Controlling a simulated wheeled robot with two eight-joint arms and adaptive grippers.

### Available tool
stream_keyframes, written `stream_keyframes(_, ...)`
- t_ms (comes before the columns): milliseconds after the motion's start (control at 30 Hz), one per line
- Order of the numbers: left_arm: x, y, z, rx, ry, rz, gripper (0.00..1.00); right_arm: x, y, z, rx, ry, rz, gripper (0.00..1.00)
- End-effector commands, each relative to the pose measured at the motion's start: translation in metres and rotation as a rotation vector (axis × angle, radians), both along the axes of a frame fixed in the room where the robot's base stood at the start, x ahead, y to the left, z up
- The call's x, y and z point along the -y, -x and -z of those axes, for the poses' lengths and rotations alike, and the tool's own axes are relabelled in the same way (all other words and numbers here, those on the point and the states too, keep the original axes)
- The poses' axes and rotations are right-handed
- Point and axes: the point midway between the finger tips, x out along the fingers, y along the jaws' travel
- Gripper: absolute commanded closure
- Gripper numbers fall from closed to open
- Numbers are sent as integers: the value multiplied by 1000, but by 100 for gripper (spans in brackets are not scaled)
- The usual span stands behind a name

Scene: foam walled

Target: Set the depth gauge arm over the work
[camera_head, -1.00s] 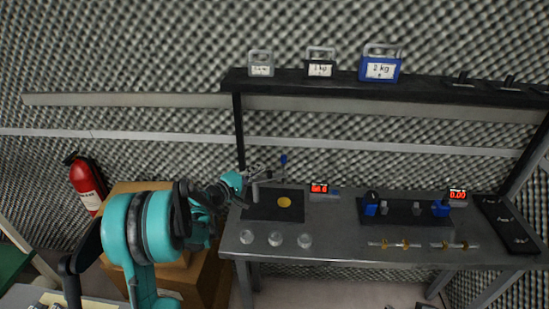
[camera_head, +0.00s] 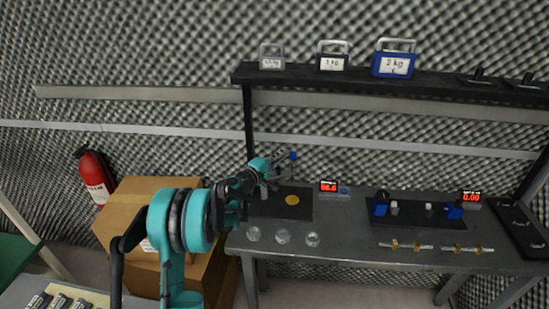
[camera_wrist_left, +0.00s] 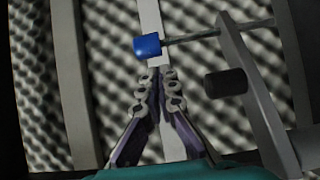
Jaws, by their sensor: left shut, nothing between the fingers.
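The gauge arm is a thin rod with a blue knob (camera_head: 292,156) at its end, standing up at the back left of the bench. In the left wrist view the blue knob (camera_wrist_left: 148,45) sits on a rod running right to grey uprights, with a black knob (camera_wrist_left: 225,83) below. The work looks like a yellow disc (camera_head: 292,200) on a black plate (camera_head: 270,213). My left gripper (camera_head: 274,181) is above the plate's left part. In the wrist view its fingertips (camera_wrist_left: 158,92) are together and empty, just below the blue knob in the picture, not visibly gripping it.
A red display (camera_head: 328,186) stands right of the plate. Several clear glass pieces (camera_head: 283,237) lie along the front edge. A second black plate (camera_head: 415,215) with blue fixtures is further right. A shelf (camera_head: 435,82) with weights spans above. Cardboard boxes (camera_head: 130,208) stand left.

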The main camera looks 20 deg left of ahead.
Motion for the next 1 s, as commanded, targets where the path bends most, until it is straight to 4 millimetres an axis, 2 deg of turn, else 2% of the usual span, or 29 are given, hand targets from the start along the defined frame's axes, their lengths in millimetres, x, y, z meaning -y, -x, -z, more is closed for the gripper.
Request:
stream_keyframes(200, 9, 8, 0, 0, 0, 0, 100, 0, 0, 4, 0, 0, 0, 60)
stream_keyframes(633, 10, 10, 0, 0, 0, 49, 100, 0, 0, 4, 0, 0, 0, 60)
stream_keyframes(867, 20, 25, 0, 0, 0, 217, 100, 0, 0, 7, 0, 0, 0, 60)
stream_keyframes(1000, 27, 37, 0, 0, 0, 215, 100, 0, 0, 9, 0, 0, 0, 60)
